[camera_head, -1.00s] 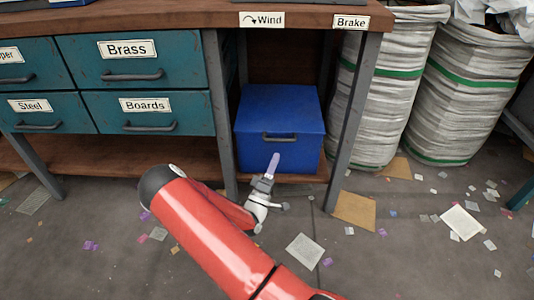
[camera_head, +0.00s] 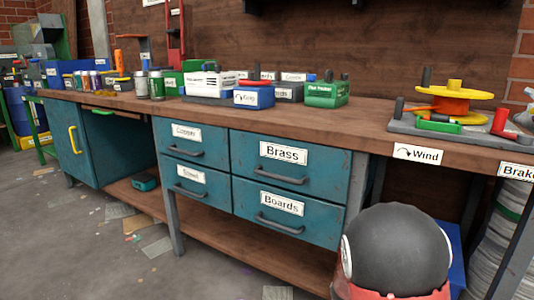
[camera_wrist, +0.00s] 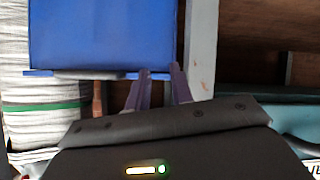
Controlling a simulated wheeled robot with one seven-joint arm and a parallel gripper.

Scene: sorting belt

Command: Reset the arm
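A blue box (camera_wrist: 100,38) lies ahead and to the left of the fingers in that view. I cannot tell how far it is from them. In the head view, my red arm with its dark rounded joint stands large at the lower right. My gripper is out of the head view, and most of the blue box (camera_head: 456,262) is hidden behind my arm.
A wooden workbench (camera_head: 385,128) holds labelled bins, cans and a winder with a yellow spool (camera_head: 455,98). Teal drawers (camera_head: 290,165) sit below its top, close left of my arm. The floor at left is mostly open, with scraps.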

